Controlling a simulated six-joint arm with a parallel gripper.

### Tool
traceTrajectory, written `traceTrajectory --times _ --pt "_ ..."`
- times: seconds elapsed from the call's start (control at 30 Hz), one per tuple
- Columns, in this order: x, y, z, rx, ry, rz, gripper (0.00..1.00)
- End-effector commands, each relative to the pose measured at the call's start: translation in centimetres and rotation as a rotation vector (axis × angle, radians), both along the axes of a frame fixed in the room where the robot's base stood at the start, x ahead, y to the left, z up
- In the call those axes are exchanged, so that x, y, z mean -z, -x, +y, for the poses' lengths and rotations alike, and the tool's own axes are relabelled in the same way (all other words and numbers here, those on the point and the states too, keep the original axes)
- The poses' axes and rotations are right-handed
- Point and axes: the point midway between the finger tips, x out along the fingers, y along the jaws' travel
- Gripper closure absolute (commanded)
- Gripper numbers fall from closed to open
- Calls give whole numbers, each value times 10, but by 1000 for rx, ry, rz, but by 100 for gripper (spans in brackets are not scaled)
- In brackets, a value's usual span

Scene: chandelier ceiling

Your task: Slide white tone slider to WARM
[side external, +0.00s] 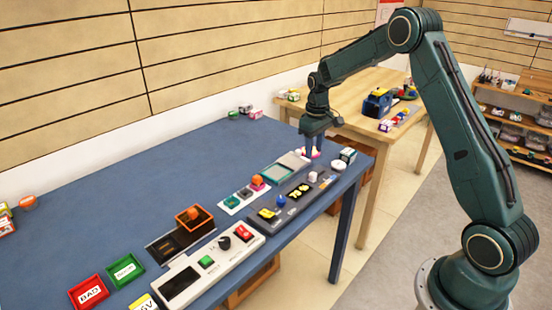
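A dark grey control panel (270,226) lies along the front of the blue table, carrying yellow displays and a blue knob (281,200). A small white block (313,176), which looks like the white slider, sits toward the panel's far right end. Its WARM marking is too small to read. My gripper (313,153) points down above and behind the white block, apart from it. Pink and white show at its fingertips; I cannot tell whether this is part of the fingers or an object, nor whether the fingers are open.
A white panel with green and red buttons (243,233) lies nearer. An orange open box (194,219), a teal-edged tray (284,166) and a round white-topped item (339,165) stand close by. Red (88,293) and green (125,270) trays are at lower left.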

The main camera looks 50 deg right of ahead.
Motion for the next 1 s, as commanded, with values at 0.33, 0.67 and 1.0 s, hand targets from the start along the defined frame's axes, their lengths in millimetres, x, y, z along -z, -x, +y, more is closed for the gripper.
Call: traceTrajectory --times 0.33,0.67,1.0 --pt "-41 0 1 -1 -1 0 60" --pt "-46 0 1 -1 -1 1 60" --pt "-57 4 7 -2 4 -12 60"
